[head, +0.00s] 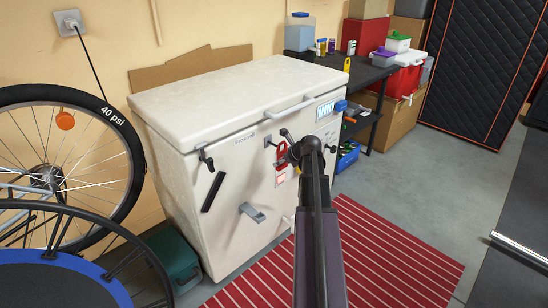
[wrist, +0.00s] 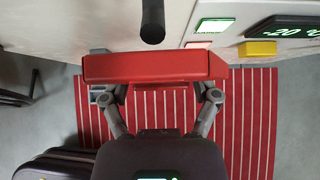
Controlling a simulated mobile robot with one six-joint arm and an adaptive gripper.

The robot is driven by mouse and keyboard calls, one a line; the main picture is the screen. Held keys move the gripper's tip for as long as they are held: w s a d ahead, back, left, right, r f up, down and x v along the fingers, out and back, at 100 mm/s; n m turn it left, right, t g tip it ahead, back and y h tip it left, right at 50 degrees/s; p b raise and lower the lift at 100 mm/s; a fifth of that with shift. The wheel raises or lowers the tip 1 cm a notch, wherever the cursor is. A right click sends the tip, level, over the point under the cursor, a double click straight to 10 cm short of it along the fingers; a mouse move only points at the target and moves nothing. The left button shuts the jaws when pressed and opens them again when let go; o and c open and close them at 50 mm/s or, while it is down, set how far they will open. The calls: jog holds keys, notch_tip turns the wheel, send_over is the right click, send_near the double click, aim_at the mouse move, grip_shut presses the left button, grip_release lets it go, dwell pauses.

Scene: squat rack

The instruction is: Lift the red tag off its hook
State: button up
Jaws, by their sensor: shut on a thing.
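The red tag (head: 282,156) is at the front face of the white chest freezer (head: 213,103), partly covered by my arm in the head view. In the wrist view the red tag (wrist: 155,67) spans across the jaws, seen nearly edge-on. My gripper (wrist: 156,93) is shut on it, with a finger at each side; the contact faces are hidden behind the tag. A black rounded peg (wrist: 152,22), likely the hook, sticks out just above the tag in the wrist picture. A small gap shows between their outlines; I cannot tell whether the tag still hangs on it.
A lit display (wrist: 285,28) and a yellow block (wrist: 257,50) sit right of the tag. A lid handle (head: 290,108) and a grey bracket (head: 252,212) project from the freezer. A striped red mat (head: 375,250) covers the floor; a bicycle wheel (head: 118,125) stands left.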

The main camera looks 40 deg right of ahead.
jog(key=s, duration=0.7)
jog(key=shift+d, duration=0.25)
dwell(0.6)
